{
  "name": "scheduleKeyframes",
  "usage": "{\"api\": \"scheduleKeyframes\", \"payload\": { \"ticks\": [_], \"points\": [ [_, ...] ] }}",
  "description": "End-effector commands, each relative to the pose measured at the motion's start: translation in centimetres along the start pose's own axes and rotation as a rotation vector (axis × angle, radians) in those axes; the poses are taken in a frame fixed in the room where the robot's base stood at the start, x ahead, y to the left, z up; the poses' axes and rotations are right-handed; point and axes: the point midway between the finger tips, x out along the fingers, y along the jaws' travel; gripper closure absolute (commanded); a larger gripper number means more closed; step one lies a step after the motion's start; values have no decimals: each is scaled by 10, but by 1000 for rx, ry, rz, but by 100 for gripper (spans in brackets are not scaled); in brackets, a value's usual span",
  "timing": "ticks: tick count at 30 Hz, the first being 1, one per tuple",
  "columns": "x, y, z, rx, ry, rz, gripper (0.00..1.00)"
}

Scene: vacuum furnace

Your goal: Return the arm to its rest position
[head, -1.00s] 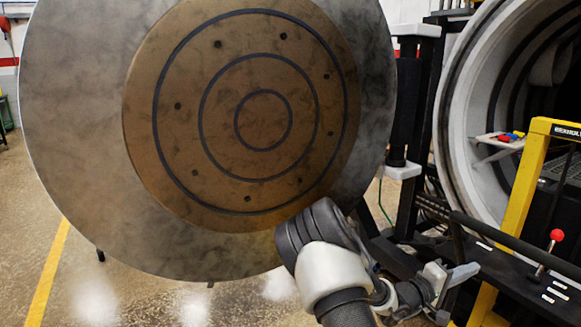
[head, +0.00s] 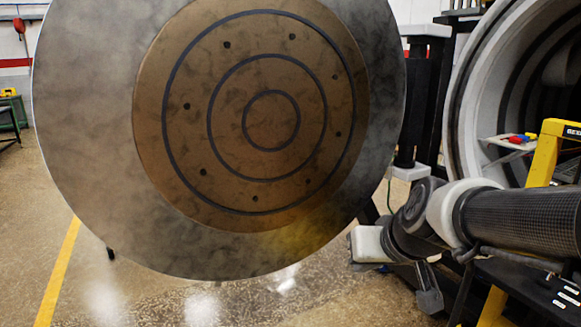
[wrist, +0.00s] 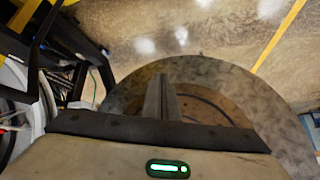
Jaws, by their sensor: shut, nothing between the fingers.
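My arm reaches in from the right edge of the head view, with its wrist low and right of centre. My gripper (head: 428,298) hangs low there, in front of the black furnace framework and apart from the door face as far as I can see. In the wrist view my gripper (wrist: 166,97) shows its two fingers together, with nothing between them. The large round furnace door (head: 90,130) stands open, its brown ringed inner plate (head: 180,70) facing me. It also shows behind my fingers in the wrist view (wrist: 235,85).
The open furnace chamber (head: 468,110) is at the right, with a small shelf (head: 497,141) holding red and blue items at its mouth. A yellow frame (head: 545,150) stands beside it, partly behind my arm. Floor (head: 200,300) below the door is clear.

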Motion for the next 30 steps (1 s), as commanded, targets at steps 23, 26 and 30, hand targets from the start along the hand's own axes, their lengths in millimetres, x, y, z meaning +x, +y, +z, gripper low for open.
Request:
{"api": "scheduleKeyframes", "payload": {
  "ticks": [23, 26, 30],
  "points": [
    [-165, -18, 69, 7, -189, 131, 100],
    [-187, -22, 51, 6, -189, 130, 100],
    [-222, -26, 22, 6, -188, 130, 100]
  ]
}}
